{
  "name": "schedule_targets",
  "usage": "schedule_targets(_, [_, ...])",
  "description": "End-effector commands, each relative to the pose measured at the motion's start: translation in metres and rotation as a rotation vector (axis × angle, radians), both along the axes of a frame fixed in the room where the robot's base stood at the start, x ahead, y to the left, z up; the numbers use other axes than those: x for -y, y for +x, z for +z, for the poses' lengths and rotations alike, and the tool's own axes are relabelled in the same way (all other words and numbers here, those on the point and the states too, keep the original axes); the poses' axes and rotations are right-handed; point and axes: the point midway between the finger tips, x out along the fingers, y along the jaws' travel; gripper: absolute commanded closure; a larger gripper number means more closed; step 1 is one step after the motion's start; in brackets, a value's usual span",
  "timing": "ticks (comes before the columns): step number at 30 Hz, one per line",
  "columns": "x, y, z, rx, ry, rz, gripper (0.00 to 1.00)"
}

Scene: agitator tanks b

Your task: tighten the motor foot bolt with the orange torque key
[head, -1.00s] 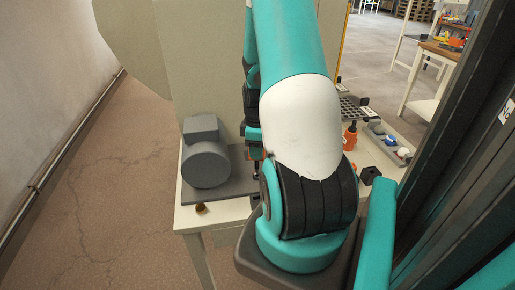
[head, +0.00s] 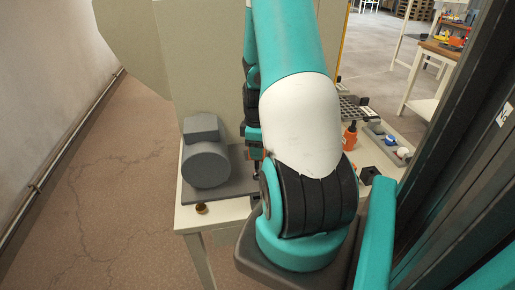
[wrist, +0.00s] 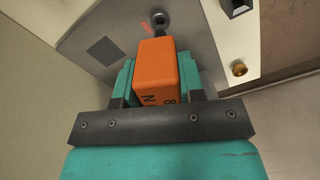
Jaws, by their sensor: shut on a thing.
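The orange torque key (wrist: 158,62) is held upright-looking between the teal fingers of my gripper (wrist: 157,75) in the wrist view. Beyond its end is a round grey bolt head (wrist: 160,17) with a dark centre, in line with the key. I cannot tell whether the key's tip is seated in it. In the head view the grey motor (head: 205,162) stands on its grey foot plate (head: 229,188).
A brass knob (head: 201,208) sits at the table's front left, also in the wrist view (wrist: 239,69). Another orange tool (head: 350,138) and a grey tray (head: 383,134) with small parts stand to the right. A tall beige panel (head: 200,60) rises behind the motor.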

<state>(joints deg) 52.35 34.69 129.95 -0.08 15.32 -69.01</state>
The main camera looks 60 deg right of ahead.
Motion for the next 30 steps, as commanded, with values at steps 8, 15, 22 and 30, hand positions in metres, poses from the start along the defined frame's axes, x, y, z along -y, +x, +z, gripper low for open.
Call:
schedule_targets(8, [0.0, 0.0, -0.006, 0.0, 0.0, 0.0, 1.0])
schedule_targets(15, [0.0, 0.0, -0.013, 0.0, 0.0, 0.0, 1.0])
schedule_targets(22, [0.0, 0.0, -0.02, 0.0, 0.0, 0.0, 1.0])
schedule_targets(30, [0.0, 0.0, -0.022, 0.0, -0.001, 0.0, 1.0])
